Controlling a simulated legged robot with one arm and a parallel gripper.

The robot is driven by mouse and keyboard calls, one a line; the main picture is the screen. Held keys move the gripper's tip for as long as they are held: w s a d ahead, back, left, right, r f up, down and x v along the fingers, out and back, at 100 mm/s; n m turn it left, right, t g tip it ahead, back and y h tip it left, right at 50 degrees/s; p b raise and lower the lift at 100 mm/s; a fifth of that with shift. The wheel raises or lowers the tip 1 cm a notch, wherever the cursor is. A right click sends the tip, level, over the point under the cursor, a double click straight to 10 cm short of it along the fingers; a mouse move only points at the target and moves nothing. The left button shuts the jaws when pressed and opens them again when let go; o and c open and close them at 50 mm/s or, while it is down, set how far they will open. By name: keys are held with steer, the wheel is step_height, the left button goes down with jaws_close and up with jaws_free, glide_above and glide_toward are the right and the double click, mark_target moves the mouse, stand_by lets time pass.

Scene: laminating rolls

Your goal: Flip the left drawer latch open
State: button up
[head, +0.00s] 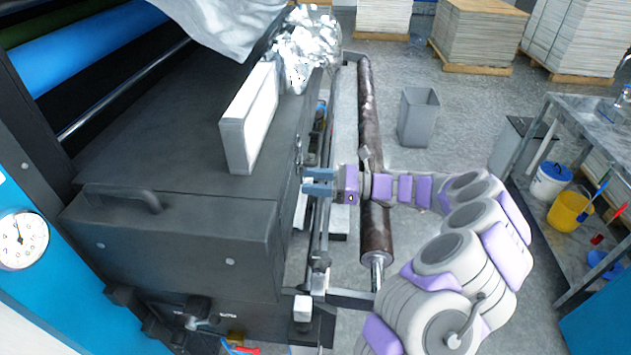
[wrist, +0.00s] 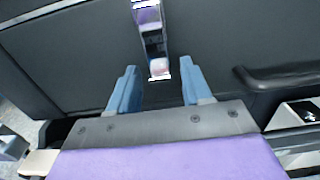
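A shiny metal latch (wrist: 152,40) hangs on the dark panel in the wrist view, its lower end near the gap between my fingertips. In the head view a small bright metal piece (head: 298,148) on the right side of the dark machine is likely the same latch. My gripper (head: 305,181) reaches in from the right, close to that side. In the wrist view my gripper (wrist: 158,76) has its two blue fingers wide apart, with nothing held between them. I cannot tell whether the fingers touch the panel.
A black handle (wrist: 290,76) sticks out right of the latch in the wrist view. In the head view a long brown roller (head: 370,130) lies beside the machine, near my arm. A white box (head: 250,118) stands on the machine top. A grey bin (head: 418,117) stands on the floor behind.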

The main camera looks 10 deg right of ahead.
steer(key=shift+d, duration=0.2)
jaws_close()
steer(key=shift+r+p, duration=0.2)
steer(key=shift+p, duration=0.3)
steer(key=h+p, duration=0.1)
steer(key=p, duration=0.1)
steer(key=r+p, duration=0.1)
steer(key=p, duration=0.1)
steer(key=d+h+p, duration=0.1)
steer(key=p, duration=0.1)
steer(key=shift+s+d+r+g+h+p, duration=0.1)
steer(key=shift+s+r+g+h+p, duration=0.1)
steer(key=shift+r+g+h+p, duration=0.15)
step_height(320, 180, up, 7)
steer(key=d+g+h+p, duration=0.1)
steer(key=g+h+p, duration=0.3)
steer(key=h+p, duration=0.8)
steer(key=shift+s+d+f+h+p, duration=0.2)
steer(key=shift+d+h+p, duration=0.15)
steer(key=shift+p, duration=6.15)
